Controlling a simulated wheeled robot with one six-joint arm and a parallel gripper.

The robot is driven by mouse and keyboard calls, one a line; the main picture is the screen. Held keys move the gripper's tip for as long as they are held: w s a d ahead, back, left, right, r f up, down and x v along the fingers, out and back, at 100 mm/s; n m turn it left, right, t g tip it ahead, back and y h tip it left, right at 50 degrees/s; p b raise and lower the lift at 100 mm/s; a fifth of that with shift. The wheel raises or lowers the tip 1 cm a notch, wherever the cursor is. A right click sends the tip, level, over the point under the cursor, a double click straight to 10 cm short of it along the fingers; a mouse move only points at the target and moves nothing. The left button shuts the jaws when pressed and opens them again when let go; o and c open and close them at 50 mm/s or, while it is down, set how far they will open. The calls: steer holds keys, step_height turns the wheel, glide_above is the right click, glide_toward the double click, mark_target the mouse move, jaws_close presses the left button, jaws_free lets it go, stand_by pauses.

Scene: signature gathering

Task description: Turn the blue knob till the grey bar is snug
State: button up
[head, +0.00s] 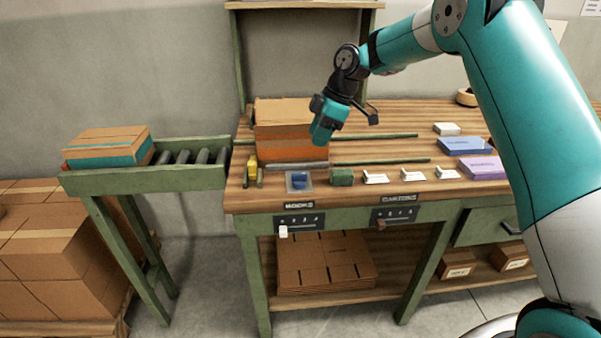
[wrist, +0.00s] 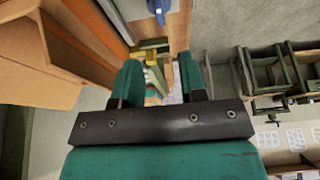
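The blue knob (head: 300,182) sits on a small grey plate at the bench's front edge. It also shows at the top edge of the wrist view (wrist: 159,8), partly cut off. The grey bar (head: 292,166) lies along the front foot of an orange-brown carton (head: 292,146); I cannot tell whether it touches the carton. My gripper (head: 322,135) hangs in front of the carton's right part, above and apart from the knob. In the wrist view its two teal fingers (wrist: 158,82) stand apart with nothing between them.
A yellow block (head: 252,169) stands left of the knob, and a green block (head: 342,177) right of it. White cards (head: 376,178) and blue and purple boxes lie farther right. A roller conveyor (head: 184,157) with a carton adjoins the bench's left end.

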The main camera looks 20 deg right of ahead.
mark_target(300, 174)
steer(key=p+x, duration=0.1)
steer(key=x, duration=1.1)
steer(key=shift+r, duration=0.1)
jaws_close()
